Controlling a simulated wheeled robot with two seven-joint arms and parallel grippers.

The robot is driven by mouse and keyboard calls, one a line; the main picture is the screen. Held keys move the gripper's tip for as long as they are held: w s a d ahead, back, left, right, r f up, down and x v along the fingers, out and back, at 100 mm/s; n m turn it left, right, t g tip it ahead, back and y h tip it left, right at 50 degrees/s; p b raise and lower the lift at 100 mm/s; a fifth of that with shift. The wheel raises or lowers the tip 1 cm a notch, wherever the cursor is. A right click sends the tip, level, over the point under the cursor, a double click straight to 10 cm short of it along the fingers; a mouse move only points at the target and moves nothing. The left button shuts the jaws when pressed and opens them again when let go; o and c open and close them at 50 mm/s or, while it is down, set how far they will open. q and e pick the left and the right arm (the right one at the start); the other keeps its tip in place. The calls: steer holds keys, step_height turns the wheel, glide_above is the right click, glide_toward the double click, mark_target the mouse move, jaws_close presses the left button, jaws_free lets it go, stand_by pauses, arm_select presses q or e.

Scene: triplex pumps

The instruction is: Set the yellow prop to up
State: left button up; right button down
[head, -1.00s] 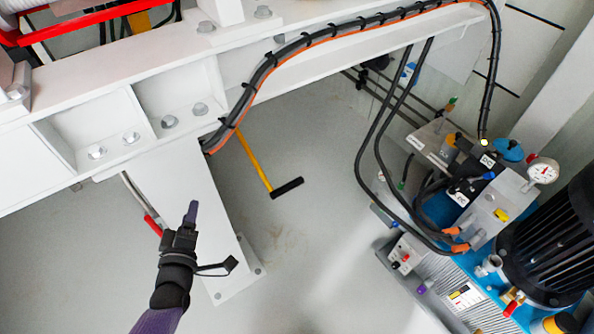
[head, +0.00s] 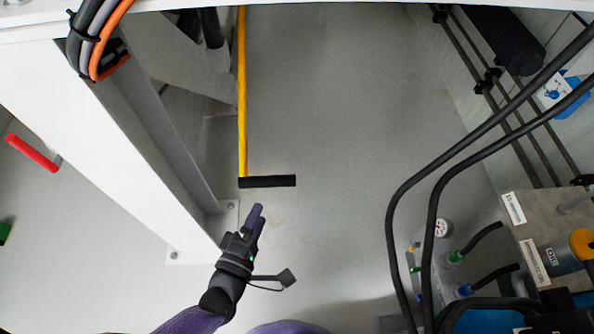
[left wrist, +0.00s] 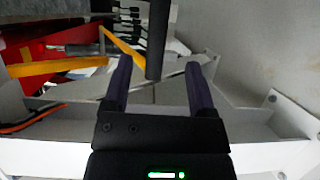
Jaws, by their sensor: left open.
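The yellow prop (head: 242,95) is a long yellow bar with a black crosspiece (head: 267,182) at its near end. In the head view it runs from the top edge to mid-picture, right of a white post. My left gripper (head: 257,212) is just below the crosspiece in that view, fingers pointing up toward it. In the left wrist view the black crosspiece (left wrist: 157,35) shows between the two spread fingers, with a yellow bar (left wrist: 122,46) meeting it from the left. The left gripper is open; contact cannot be told. The right gripper is out of view.
The white post (head: 120,150) stands left of my left gripper. Black hoses (head: 430,190) curve down at the right, beside a block with fittings (head: 540,235). A red handle (head: 32,153) is at the far left. Grey floor is clear right of the prop.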

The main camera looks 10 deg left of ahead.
mark_target(274, 181)
arm_select(q)
steer(key=w+b, duration=0.1)
steer(key=w, duration=0.2)
steer(key=w+b, duration=0.1)
steer(key=w, duration=0.2)
steer(key=w+d+b, duration=0.1)
steer(key=w, duration=0.2)
steer(key=shift+w+f, duration=0.1)
steer(key=shift+f, duration=0.1)
steer(key=shift+w+r, duration=0.15)
jaws_close()
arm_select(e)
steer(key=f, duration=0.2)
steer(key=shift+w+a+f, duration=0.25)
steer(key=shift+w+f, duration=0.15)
